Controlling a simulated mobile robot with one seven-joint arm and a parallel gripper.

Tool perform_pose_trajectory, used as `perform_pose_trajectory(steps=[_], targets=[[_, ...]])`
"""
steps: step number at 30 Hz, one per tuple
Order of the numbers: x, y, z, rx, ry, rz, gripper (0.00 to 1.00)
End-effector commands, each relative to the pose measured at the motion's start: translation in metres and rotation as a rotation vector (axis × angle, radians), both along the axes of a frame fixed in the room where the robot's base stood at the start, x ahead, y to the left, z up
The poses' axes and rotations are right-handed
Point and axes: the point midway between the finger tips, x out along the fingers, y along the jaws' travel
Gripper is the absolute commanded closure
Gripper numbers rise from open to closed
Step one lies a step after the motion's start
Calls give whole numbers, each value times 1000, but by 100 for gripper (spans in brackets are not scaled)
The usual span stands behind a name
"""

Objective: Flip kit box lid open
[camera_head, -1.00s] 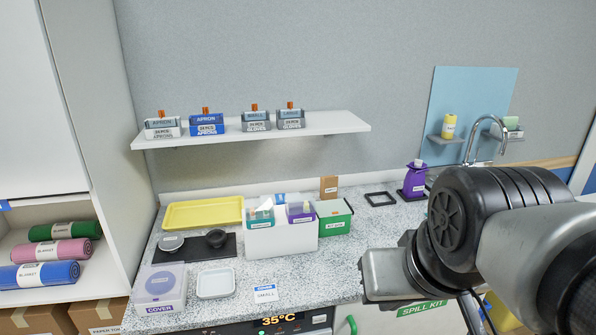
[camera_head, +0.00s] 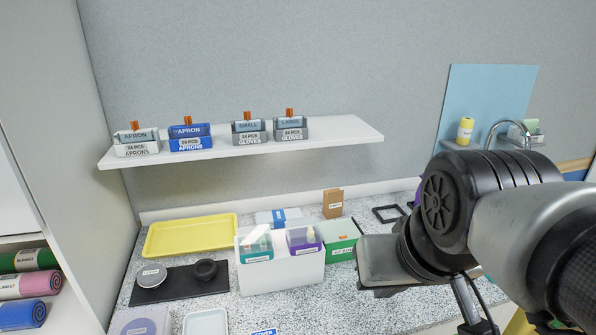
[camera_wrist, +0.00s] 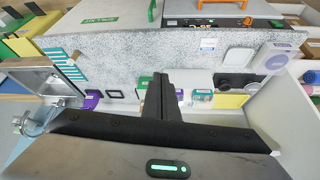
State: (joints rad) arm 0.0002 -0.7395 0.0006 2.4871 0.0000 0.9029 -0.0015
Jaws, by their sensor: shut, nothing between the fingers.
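In the head view a green box (camera_head: 342,248) with a pale top (camera_head: 334,228) and a small front label stands on the speckled counter, right of a white divided holder. I take it for the kit box; its lid looks closed, but small detail is unclear. A bit of green, likely the same box, shows beside my fingers in the wrist view (camera_wrist: 143,82). My gripper (camera_wrist: 161,78) is shut and empty in the wrist view, apart from the box as far as I can tell. In the head view my arm is at the right and the fingertips do not show.
The white holder (camera_head: 282,276) stands close left of the green box. A brown packet (camera_head: 333,204) is behind it and a black frame (camera_head: 388,214) is to its right. A yellow tray (camera_head: 190,236) lies at the left. A white shelf (camera_head: 345,136) overhangs the counter's back.

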Motion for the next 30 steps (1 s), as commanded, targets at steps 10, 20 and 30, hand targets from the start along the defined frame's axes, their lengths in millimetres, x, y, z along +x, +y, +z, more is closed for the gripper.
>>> perform_pose_trajectory(steps=[10,20,30], targets=[[138,5,68,-39,52,60,100],[336,11,55,-45,112,144,100],[456,4,-30,-20,150,189,100]])
